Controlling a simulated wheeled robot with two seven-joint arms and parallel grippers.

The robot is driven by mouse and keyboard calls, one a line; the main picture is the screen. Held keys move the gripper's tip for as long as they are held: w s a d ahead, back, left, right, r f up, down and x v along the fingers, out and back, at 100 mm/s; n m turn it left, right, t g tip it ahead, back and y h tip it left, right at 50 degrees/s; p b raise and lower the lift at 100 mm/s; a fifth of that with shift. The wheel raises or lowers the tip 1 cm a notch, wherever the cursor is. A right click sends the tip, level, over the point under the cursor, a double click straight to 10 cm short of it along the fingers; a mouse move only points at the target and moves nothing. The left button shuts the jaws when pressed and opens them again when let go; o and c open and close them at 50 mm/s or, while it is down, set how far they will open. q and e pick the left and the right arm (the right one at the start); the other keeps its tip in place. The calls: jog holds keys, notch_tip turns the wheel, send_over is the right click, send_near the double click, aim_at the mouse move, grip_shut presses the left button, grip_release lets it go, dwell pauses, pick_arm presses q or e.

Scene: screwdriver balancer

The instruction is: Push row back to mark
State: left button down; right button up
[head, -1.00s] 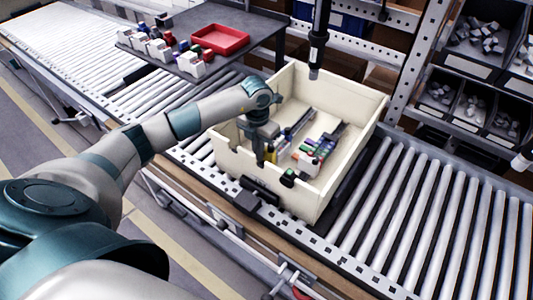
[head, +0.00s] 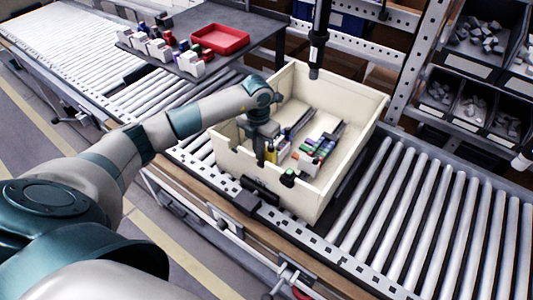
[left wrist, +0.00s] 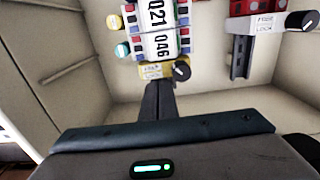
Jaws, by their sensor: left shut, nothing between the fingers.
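My left gripper (head: 262,163) reaches down into the cream crate (head: 352,97), its fingers shut and empty. In the left wrist view its fingertips (left wrist: 158,86) are at the yellow end block (left wrist: 152,71) of a row of labelled blocks (left wrist: 157,30); I cannot tell whether they touch. The yellow block also shows beside the fingers in the head view (head: 272,149). A second row (left wrist: 245,7) has red blocks, a white end block (left wrist: 262,24) and a bare stretch of grey rail (left wrist: 241,60). In the head view, coloured blocks (head: 321,149) sit on the right rail. I cannot make out the mark.
The crate walls stand close around the gripper. The crate rests on a roller conveyor (head: 430,215). A dark table (head: 243,58) behind holds a red tray (head: 220,39) and several small parts. A dark vertical tool (head: 317,45) hangs above the crate's far side.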

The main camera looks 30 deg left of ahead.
pick_arm(q)
jog(key=shift+w, duration=0.25)
pick_arm(e)
jog(key=shift+f, duration=0.25)
